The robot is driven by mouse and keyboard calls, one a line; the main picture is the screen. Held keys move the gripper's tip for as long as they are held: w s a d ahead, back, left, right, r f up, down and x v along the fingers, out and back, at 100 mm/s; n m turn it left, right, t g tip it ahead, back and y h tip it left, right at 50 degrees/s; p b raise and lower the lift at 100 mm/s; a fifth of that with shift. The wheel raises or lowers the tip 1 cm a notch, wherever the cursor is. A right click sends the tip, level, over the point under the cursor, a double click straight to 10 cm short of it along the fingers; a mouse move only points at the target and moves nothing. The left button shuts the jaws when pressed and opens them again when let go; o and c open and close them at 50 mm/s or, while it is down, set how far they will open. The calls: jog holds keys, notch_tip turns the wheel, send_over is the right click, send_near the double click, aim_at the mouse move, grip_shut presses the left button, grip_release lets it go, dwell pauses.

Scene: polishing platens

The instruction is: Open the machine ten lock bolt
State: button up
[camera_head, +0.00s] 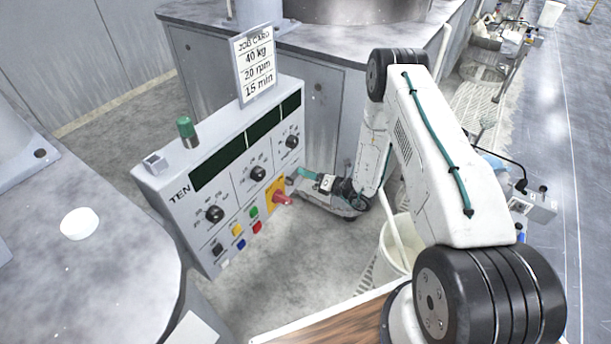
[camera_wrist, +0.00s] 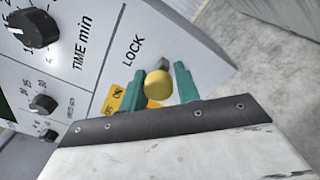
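The machine ten control panel (camera_head: 225,180) is a light grey sloped box marked TEN. In the wrist view the lock bolt shows as a round yellow knob (camera_wrist: 158,85) beside the word LOCK (camera_wrist: 133,48), with a small grey block (camera_wrist: 165,63) just behind it. My gripper (camera_wrist: 160,86) is open, with one teal finger on each side of the knob. A gap shows between the knob and the right finger; contact on the left cannot be told. In the head view my gripper (camera_head: 306,176) is at the panel's right end, and the knob cannot be made out there.
A red rotary switch (camera_head: 282,198) on a yellow ON/OFF plate (camera_wrist: 117,98) sits close to my gripper. Dials, coloured buttons and a green lamp (camera_head: 186,128) are on the panel. A job card (camera_head: 254,65) stands behind it. A white bucket (camera_head: 393,245) is below my arm.

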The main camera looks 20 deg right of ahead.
jog(key=shift+o, duration=1.4)
jog(key=shift+d+f, duration=0.1)
jog(key=shift+d, duration=0.05)
jog(key=v, duration=0.7)
jog(key=shift+s+d, duration=0.2)
jog(key=shift+s, duration=0.1)
